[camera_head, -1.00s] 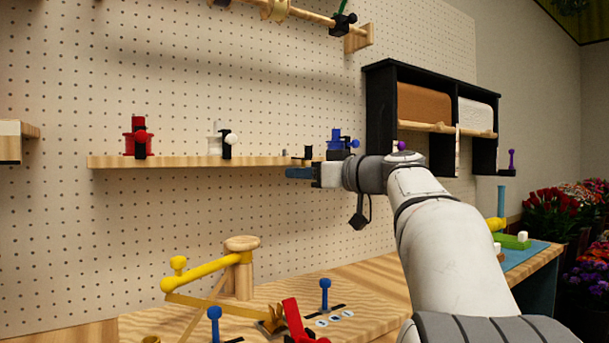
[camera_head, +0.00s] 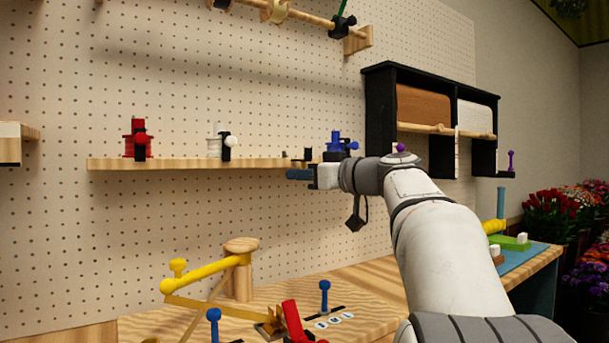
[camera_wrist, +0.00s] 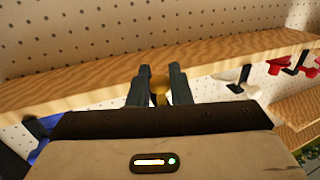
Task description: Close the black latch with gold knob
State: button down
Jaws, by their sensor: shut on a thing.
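A gold knob (camera_wrist: 159,88) shows in the wrist view between the two dark fingers of my gripper (camera_wrist: 160,82), which is shut on it at the front edge of the wooden shelf (camera_wrist: 85,82). The black latch it belongs to is mostly hidden behind my gripper; small dark parts (camera_head: 307,154) stand up on the shelf above my gripper in the head view, and I cannot tell if they belong to it. In the head view my gripper (camera_head: 298,174) is at the right part of the shelf, and the knob is hidden. I cannot tell the latch's position.
A red spool with a red knob (camera_head: 138,140), a white spool with a white knob (camera_head: 214,145) and a blue piece (camera_head: 335,143) stand along the shelf. A black cabinet (camera_head: 380,110) hangs at right. Below, a yellow lever (camera_head: 205,270) stands over the workbench (camera_head: 375,290).

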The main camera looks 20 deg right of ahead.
aim_at(305, 160)
jog(key=shift+r, duration=0.15)
